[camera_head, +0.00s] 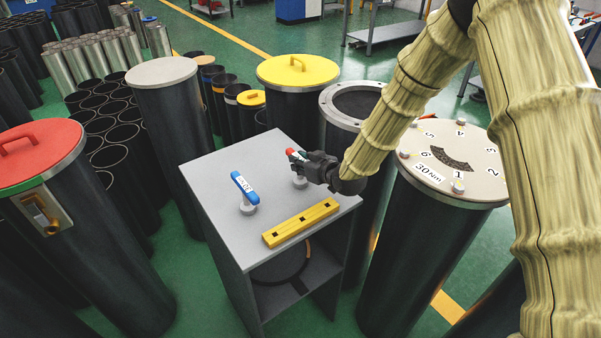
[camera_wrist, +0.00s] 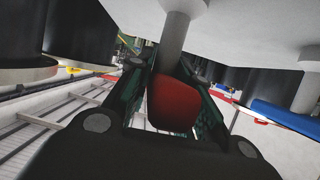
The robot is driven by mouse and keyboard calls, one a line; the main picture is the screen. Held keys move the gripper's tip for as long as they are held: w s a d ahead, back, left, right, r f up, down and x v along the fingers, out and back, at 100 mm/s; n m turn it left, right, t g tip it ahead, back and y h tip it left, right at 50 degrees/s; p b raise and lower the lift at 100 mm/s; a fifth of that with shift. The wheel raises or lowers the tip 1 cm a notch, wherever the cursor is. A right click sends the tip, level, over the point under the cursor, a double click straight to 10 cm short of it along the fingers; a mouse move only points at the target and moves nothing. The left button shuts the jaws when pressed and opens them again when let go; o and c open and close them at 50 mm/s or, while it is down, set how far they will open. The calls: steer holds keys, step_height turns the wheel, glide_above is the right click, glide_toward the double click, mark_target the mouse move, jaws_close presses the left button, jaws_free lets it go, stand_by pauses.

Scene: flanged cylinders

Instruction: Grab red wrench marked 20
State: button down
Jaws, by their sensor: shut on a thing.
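The red wrench (camera_head: 291,152) shows as a small red end beside my gripper (camera_head: 310,163), above the grey cabinet top. In the wrist view, the red handle (camera_wrist: 173,105) lies between my gripper's fingers, with a grey shaft running from it to a round base on the pale surface. My gripper is shut on the red handle. The wrench's grey base (camera_head: 300,182) shows just below the gripper and appears to rest on the cabinet top. Most of the handle is hidden by the gripper in the head view, and no number 20 can be read.
A blue wrench with a white label (camera_head: 245,188) stands on the grey cabinet (camera_head: 215,163) to the left. A yellow bar with holes (camera_head: 301,222) lies near the cabinet's front edge. Tall flanged cylinders surround the cabinet, including one with a numbered lid (camera_head: 480,165) at right.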

steer(key=shift+r, duration=0.15)
steer(key=shift+r+b, duration=0.8)
steer(key=shift+b, duration=0.1)
steer(key=shift+s+d+r+b, duration=0.1)
steer(key=shift+s+r+b, duration=0.1)
steer(key=shift+r+b, duration=0.5)
steer(key=s+d+r+b, duration=0.1)
steer(key=s+d+b, duration=0.1)
steer(key=s, duration=0.5)
steer(key=s+d+b, duration=0.2)
steer(key=s+b, duration=0.1)
steer(key=s, duration=0.5)
steer(key=shift+r+b, duration=0.35)
steer(key=shift+r, duration=0.05)
